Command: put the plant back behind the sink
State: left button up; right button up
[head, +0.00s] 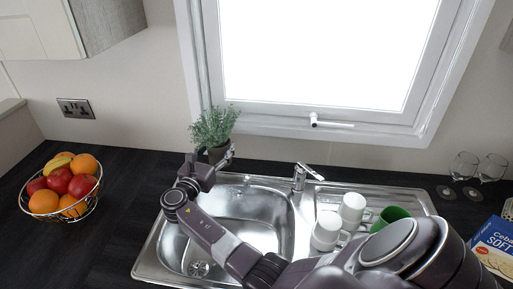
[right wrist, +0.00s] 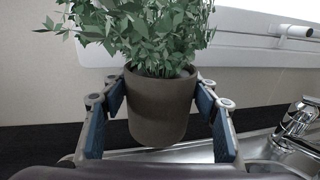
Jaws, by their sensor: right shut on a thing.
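The plant (head: 214,128) is a bushy green herb in a brown-grey pot, at the back left of the sink in the head view. In the right wrist view the pot (right wrist: 158,112) stands upright between the blue-padded fingers of my right gripper (right wrist: 160,115). My right gripper (head: 217,160) is shut on the pot, near the sink's back left corner. Whether the pot touches the counter is hard to tell. The steel sink (head: 266,241) lies in front of it, its basin partly hidden by my right arm. My left gripper is not in view.
The tap (head: 304,175) stands at the sink's back edge, right of the plant. White mugs (head: 327,230) and a green mug (head: 389,217) are on the drainer. Two glasses (head: 463,166) and a blue box (head: 495,245) are at right. A fruit basket (head: 64,209) is at left. The window (head: 320,128) is behind.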

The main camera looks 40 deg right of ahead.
jog(key=s+d+f+b, duration=0.1)
jog(key=d+f, duration=0.1)
jog(key=d, duration=0.1)
jog(key=s+d+f+b, duration=0.1)
jog(key=d+f+b, duration=0.1)
jog(key=d, duration=0.2)
jog(key=s+d+f+b, duration=0.1)
jog(key=d+f, duration=0.1)
jog(key=d, duration=0.2)
jog(key=shift+d+f, duration=0.1)
jog(key=shift+f, duration=0.3)
jog(key=shift+s+d+f+b, duration=0.1)
jog(key=shift+d+f+b, duration=0.05)
jog(key=shift+d+b, duration=0.15)
jog(key=shift+a, duration=0.1)
jog(key=shift+f+b, duration=0.3)
jog(key=shift+f, duration=0.1)
jog(key=o, duration=1.6)
